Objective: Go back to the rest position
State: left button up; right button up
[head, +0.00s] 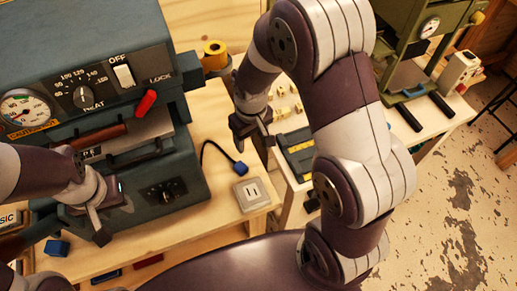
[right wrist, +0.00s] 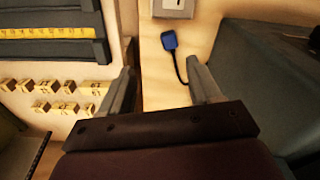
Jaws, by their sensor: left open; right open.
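My left gripper (head: 97,222) is open in front of the dark teal machine (head: 185,190), near its lower front panel at the left. I see nothing between its fingers, though its far side is partly hidden. My right gripper (head: 252,135) is open and points down to the right of the machine, by the gap between the two benches. The right wrist view shows its two fingers (right wrist: 160,68) apart with nothing between them. A yellow foil roll (head: 214,47) sits on a holder at the machine's right side.
A blue plug (head: 240,168) on a black cable lies by a grey socket (head: 248,195) on the wooden bench. Small wooden type blocks (right wrist: 62,107) and a dark tray with a yellow ruler (right wrist: 45,33) lie on the second bench. A green press (head: 425,50) stands at the back right.

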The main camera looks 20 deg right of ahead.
jog(key=s+d+r+m, duration=0.2)
jog(key=s+r, duration=0.3)
jog(key=s, duration=0.5)
jog(key=shift+d+r+m+t, duration=0.2)
jog(key=shift+d+m+t, duration=0.2)
jog(key=shift+d, duration=0.2)
jog(key=shift+s, duration=0.1)
